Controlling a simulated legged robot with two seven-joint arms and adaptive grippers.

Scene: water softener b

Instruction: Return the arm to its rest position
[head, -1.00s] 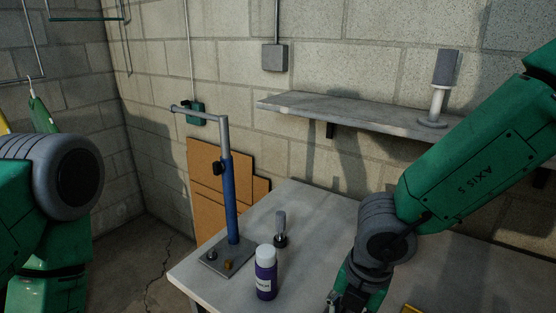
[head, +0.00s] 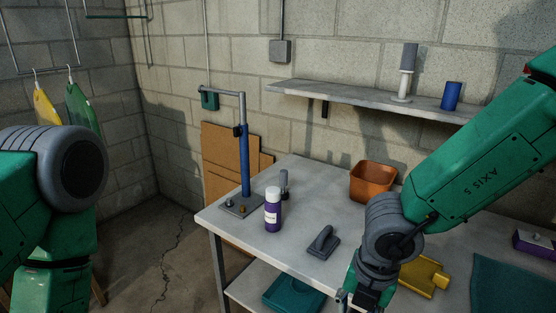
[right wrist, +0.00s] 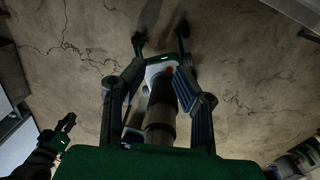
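My right arm comes in from the right in the head view, bent down over the front of the white table (head: 300,262). Its gripper (head: 362,298) is at the lower picture edge, partly cut off. I see no object in it, but cannot tell how far its fingers are apart. My left arm shows only as a green and grey part at the left edge; its gripper is outside the head view. The right wrist view looks down at cracked floor past parts of my body. A dark jointed part at its lower left resembles a gripper; whose is unclear.
A purple bottle (head: 272,212), a blue-post stand (head: 244,160), a grey tool (head: 323,242), an orange bin (head: 372,181) and a yellow item (head: 428,277) are on the table. A wall shelf (head: 340,98) hangs behind. Floor left of the table (head: 170,250) is clear.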

